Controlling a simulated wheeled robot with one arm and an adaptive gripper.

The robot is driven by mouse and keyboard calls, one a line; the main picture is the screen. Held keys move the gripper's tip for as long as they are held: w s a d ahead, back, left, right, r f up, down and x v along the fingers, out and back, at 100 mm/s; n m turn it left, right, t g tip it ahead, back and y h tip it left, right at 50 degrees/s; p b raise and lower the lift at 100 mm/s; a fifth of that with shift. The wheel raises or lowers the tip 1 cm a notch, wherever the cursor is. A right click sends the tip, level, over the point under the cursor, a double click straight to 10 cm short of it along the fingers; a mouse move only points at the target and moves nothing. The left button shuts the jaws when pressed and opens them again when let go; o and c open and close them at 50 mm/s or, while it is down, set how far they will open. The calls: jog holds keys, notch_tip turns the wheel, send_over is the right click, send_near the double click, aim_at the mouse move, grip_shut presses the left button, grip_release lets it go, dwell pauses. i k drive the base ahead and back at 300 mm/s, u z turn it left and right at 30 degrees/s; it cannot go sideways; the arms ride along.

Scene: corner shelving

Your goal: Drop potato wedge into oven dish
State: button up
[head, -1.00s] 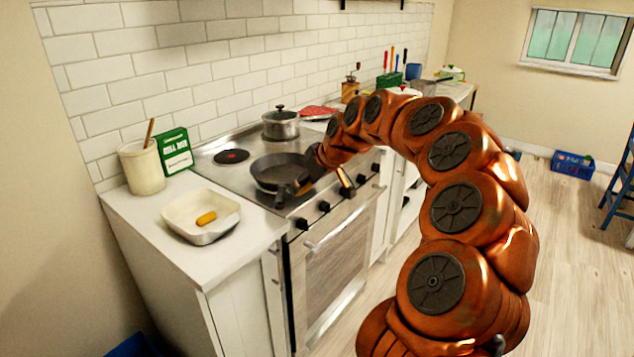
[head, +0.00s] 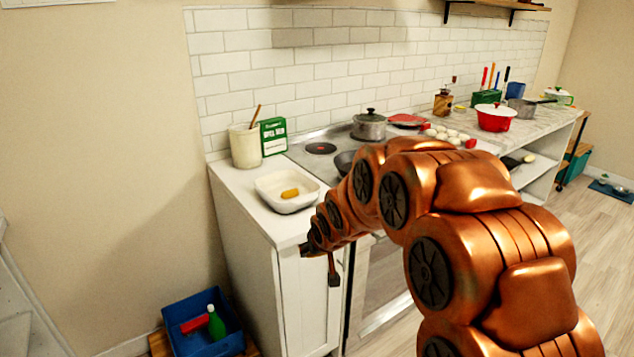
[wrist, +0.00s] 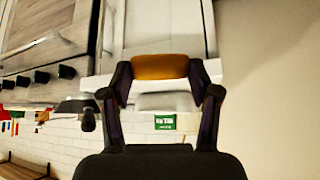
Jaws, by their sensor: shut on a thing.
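My gripper (head: 320,265) is in front of the white cabinet's front edge, lower than and a little right of the oven dish (head: 266,201). In the wrist view my gripper (wrist: 160,75) is shut on an orange-brown potato wedge (wrist: 160,66), held crosswise between the fingertips. The held wedge cannot be made out in the head view. The off-white oven dish stands on the counter with another wedge (head: 290,193) lying inside it. A pale shape behind the held wedge in the wrist view seems to be the dish (wrist: 165,102), partly hidden.
A utensil crock (head: 244,146) and a green box (head: 273,136) stand behind the dish. The stove right of it bears a lidded pot (head: 369,126) and a pan partly hidden by my arm. A blue crate (head: 204,322) sits on the floor at left.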

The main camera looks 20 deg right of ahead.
aim_at(292, 205)
jog(key=k, duration=0.55)
jog(key=u, duration=0.65)
jog(key=i, duration=1.25)
jog(key=u, duration=0.25)
